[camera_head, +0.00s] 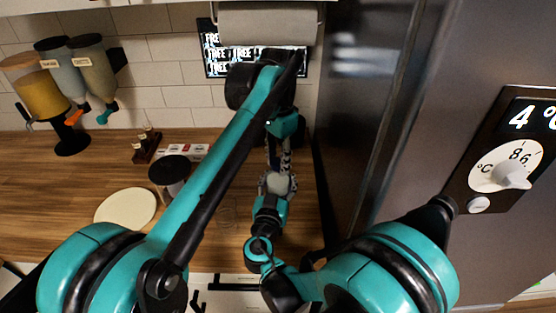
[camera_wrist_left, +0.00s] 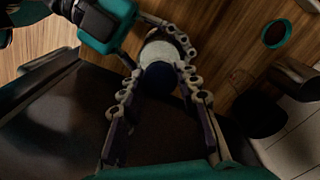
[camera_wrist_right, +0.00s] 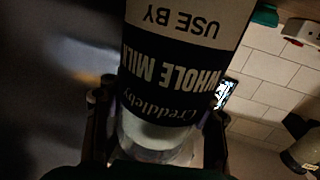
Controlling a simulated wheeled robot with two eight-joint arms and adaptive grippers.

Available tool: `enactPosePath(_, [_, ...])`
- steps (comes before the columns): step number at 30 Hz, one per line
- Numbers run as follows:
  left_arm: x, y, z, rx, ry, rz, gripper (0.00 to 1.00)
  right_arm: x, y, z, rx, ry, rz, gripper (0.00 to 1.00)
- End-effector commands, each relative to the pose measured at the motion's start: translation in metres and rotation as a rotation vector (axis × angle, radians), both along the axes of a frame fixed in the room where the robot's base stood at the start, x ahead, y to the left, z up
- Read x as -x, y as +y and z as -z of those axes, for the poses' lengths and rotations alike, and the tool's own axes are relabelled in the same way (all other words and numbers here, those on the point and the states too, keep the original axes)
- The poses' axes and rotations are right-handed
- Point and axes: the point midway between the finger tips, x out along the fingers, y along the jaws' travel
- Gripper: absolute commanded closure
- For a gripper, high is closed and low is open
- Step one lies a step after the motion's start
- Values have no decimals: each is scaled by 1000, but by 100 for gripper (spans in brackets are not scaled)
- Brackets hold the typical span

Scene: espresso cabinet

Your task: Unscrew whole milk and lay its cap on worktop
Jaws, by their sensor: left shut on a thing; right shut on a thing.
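The whole milk bottle (camera_wrist_right: 175,70) fills the middle of the right wrist view, its label upside down there. My right gripper (camera_wrist_right: 160,130) is shut on the bottle, one finger on each side. In the head view the pale bottle (camera_head: 279,184) shows between my two grippers. My left gripper (camera_head: 279,162) reaches down from above, its fingers closed around the bottle's top. In the left wrist view its fingers are on either side of the dark blue cap (camera_wrist_left: 160,77), with the pale bottle behind it. I cannot tell whether the cap still sits on the threads.
The wooden worktop (camera_head: 75,170) has bare room at left. On it are a round cream board (camera_head: 125,207), a dark-lidded jar (camera_head: 170,170) and a clear glass (camera_head: 227,210). Dispensers (camera_head: 92,72) stand at the back left. A steel fridge (camera_head: 375,100) closes off the right.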

Motion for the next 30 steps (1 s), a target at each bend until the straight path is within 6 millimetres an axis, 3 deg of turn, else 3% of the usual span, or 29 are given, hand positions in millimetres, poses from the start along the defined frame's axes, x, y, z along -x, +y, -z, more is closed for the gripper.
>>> enactPosePath(25, [0, 0, 0, -1, -1, 1, 100, 0, 0, 0, 0, 0, 0, 100])
enactPosePath(26, [0, 0, 0, -1, -1, 1, 60, 0, 0, 0, 0, 0, 0, 100])
enactPosePath(27, [0, 0, 0, -1, -1, 1, 50, 0, 0, 0, 0, 0, 0, 100])
enactPosePath(30, [0, 0, 0, -1, -1, 1, 47, 0, 0, 0, 0, 0, 0, 100])
